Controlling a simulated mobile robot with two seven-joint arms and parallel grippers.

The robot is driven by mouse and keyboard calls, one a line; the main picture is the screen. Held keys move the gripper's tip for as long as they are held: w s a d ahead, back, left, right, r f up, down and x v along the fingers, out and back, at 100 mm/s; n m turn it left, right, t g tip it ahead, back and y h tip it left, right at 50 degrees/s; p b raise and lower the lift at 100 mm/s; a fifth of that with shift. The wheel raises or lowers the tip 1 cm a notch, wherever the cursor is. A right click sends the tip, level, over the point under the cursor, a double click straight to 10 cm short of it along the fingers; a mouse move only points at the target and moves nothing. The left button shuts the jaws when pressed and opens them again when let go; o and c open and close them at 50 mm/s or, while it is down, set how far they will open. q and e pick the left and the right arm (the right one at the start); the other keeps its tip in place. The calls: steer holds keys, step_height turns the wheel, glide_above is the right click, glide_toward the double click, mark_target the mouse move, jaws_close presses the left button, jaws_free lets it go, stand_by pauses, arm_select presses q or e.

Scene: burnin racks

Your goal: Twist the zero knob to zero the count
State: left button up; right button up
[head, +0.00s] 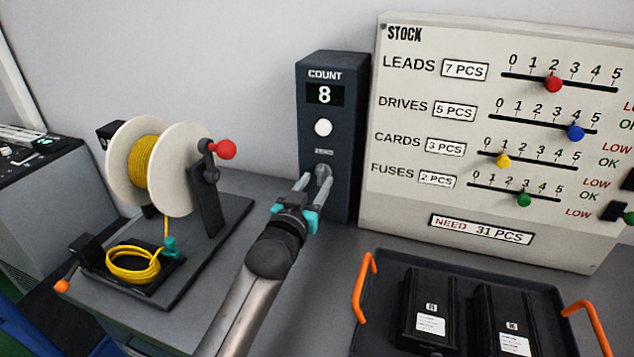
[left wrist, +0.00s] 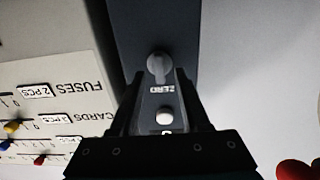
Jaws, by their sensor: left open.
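The dark counter box (head: 316,100) stands against the back wall and its display reads 8. Below the display are a white round button (head: 323,128), the ZERO label and the grey zero knob (head: 322,171). My left gripper (head: 314,180) is open, with its two fingers reaching toward the knob from the front. In the left wrist view the knob (left wrist: 158,64) lies just past and between the fingertips (left wrist: 158,75); I cannot tell whether they touch it. My right gripper is not in view.
A stock board (head: 410,220) with sliders stands right of the counter. A dark tray (head: 375,315) with orange handles holds black drives at front right. A yellow wire reel (head: 143,168) with a red-knobbed crank (head: 224,149) stands left of my left arm.

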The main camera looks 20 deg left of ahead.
arm_select(q)
steer(key=shift+w, duration=0.7)
jaws_close()
